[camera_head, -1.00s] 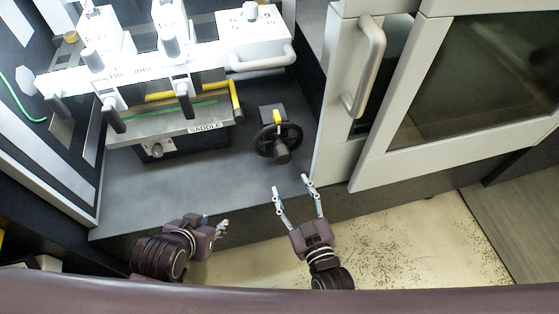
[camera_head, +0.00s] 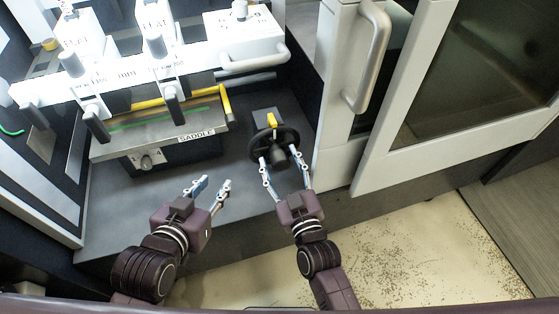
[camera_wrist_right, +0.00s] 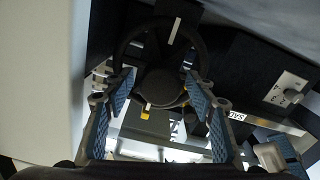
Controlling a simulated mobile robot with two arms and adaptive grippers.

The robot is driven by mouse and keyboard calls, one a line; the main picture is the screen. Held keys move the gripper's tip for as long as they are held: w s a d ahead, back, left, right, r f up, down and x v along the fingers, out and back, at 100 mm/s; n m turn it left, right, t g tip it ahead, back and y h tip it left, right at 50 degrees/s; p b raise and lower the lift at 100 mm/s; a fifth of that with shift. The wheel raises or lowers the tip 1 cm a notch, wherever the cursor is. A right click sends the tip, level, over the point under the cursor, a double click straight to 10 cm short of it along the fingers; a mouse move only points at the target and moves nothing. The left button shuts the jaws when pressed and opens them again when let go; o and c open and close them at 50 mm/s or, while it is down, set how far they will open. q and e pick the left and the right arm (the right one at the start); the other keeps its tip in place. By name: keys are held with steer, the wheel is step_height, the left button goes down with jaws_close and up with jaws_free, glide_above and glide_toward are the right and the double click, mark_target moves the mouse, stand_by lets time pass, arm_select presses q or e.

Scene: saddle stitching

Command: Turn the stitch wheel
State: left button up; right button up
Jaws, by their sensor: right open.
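The stitch wheel (camera_head: 266,143) is a black handwheel with a central hub, below a yellow pointer (camera_head: 271,120) on a dark block. My right gripper (camera_head: 280,160) is open, with its two fingertips at the near side of the wheel, one on each side of the hub. In the right wrist view the wheel (camera_wrist_right: 162,80) lies ahead, and its hub shows between the open blue-padded fingers (camera_wrist_right: 160,92). I cannot tell whether the fingers touch the rim. My left gripper (camera_head: 213,185) is open and empty, left of the wheel and below the SADDLE plate.
The SADDLE unit (camera_head: 160,140), with a knob panel (camera_head: 147,160), stands left of the wheel. A white cabinet (camera_head: 340,130) with a big handle (camera_head: 372,60) stands close on the right. The dark deck (camera_head: 120,195) is bare in front of the saddle unit.

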steer(key=shift+w+a, duration=0.1)
steer(key=shift+w, duration=0.15)
steer(key=shift+c, duration=0.5)
jaws_close()
